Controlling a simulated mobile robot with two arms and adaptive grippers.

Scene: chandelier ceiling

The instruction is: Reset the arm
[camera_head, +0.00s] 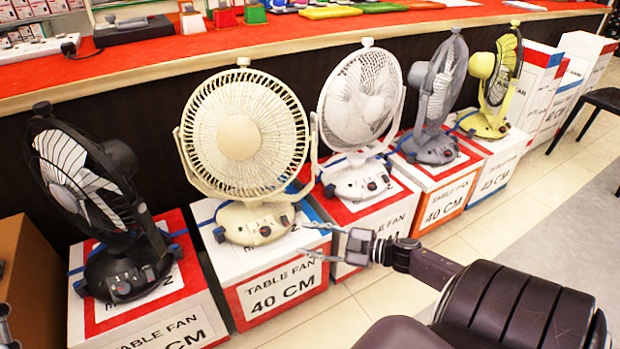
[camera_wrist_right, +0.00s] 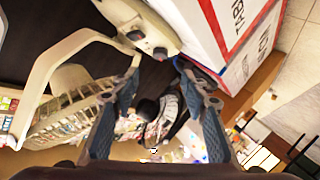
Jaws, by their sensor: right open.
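My right gripper (camera_head: 314,241) reaches in from the lower right in the head view. Its fingers are apart and empty, pointing left in front of the cream fan (camera_head: 240,145) and the white fan (camera_head: 362,105). In the right wrist view, the two dark fingers of the right gripper (camera_wrist_right: 157,64) are spread with nothing held between them. The cream fan's base with knobs (camera_wrist_right: 150,28) shows just beyond the fingertips. I cannot tell from these views whether they touch it.
A black fan (camera_head: 115,275), a grey fan (camera_head: 435,100) and a yellow fan (camera_head: 492,90) also stand on cartons. The cream fan's carton (camera_head: 285,290) is close to the right gripper. A red-topped counter (camera_head: 290,30) runs behind.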

